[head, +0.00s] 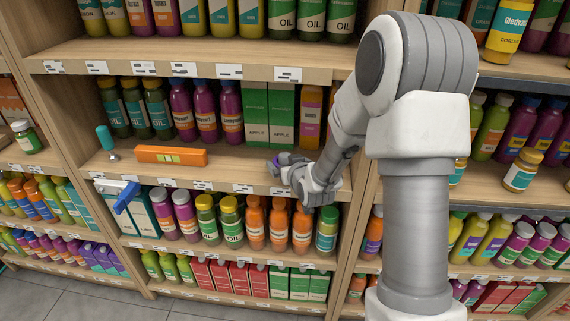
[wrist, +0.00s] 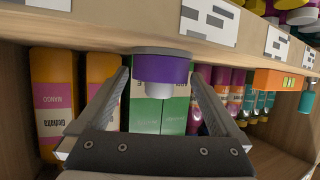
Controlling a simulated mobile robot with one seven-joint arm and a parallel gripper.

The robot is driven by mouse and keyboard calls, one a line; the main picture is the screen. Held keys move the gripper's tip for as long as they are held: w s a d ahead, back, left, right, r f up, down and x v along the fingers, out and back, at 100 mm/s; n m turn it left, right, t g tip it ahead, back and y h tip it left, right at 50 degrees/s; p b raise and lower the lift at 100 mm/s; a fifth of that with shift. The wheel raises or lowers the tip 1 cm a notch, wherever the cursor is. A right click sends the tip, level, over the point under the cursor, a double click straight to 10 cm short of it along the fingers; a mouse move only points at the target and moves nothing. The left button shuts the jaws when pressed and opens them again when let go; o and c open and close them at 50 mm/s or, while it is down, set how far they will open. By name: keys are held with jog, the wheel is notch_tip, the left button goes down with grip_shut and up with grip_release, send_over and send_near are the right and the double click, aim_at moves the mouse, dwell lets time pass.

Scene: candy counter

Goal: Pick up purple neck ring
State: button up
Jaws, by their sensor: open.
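The purple neck ring (wrist: 160,75) is a short purple piece with a grey end and a paler, narrower end. In the wrist view, which looks upside down, it stands on the shelf close to the tagged front edge. My gripper (wrist: 160,88) is open, with one finger on each side of the ring and small gaps showing. In the head view, my gripper (head: 284,166) is low over the front of the middle shelf. Only a little purple shows there, mostly hidden by the gripper.
Bottles and green boxes (head: 281,115) stand behind the ring. A shelf (head: 190,53) hangs above. A blue tool (head: 125,197) sticks out lower left.

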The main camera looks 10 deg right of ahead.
jog(key=shift+w+a+f, duration=0.1)
jog(key=shift+w+f, duration=0.15)
jog(key=shift+w, duration=0.4)
jog(key=c, duration=1.2)
